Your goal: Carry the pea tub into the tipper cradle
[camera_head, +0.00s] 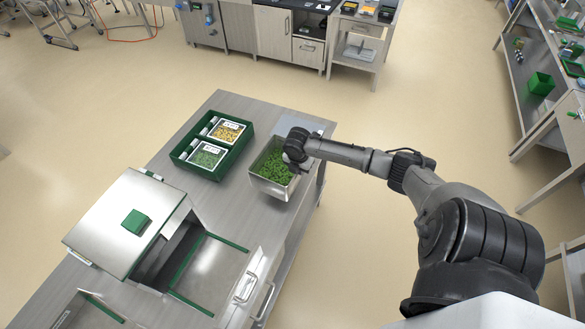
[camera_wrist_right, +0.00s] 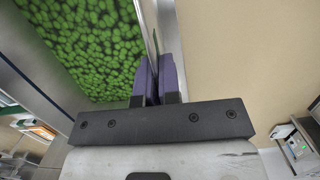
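The pea tub (camera_head: 268,188) is a metal bin filled with green peas, at the right edge of the steel bench. In the right wrist view its peas (camera_wrist_right: 85,40) fill the upper left. My right gripper (camera_head: 291,163) is at the tub's right wall. In the right wrist view the purple finger pads (camera_wrist_right: 158,78) sit on both sides of the thin wall, closed on it. The tub seems to be at bench level; any gap beneath is hidden. A steel machine with a tilted lid (camera_head: 125,222) and an open bay with green strips (camera_head: 208,272) stands nearer; I cannot tell which part is the cradle. My left gripper is not in view.
A green crate (camera_head: 178,156) with two picture-labelled packs lies left of the tub. A grey plate (camera_head: 312,124) lies behind the tub. Bare bench top (camera_head: 215,200) lies between the tub and machine. Metal handles (camera_head: 245,287) stand at the bench's right side.

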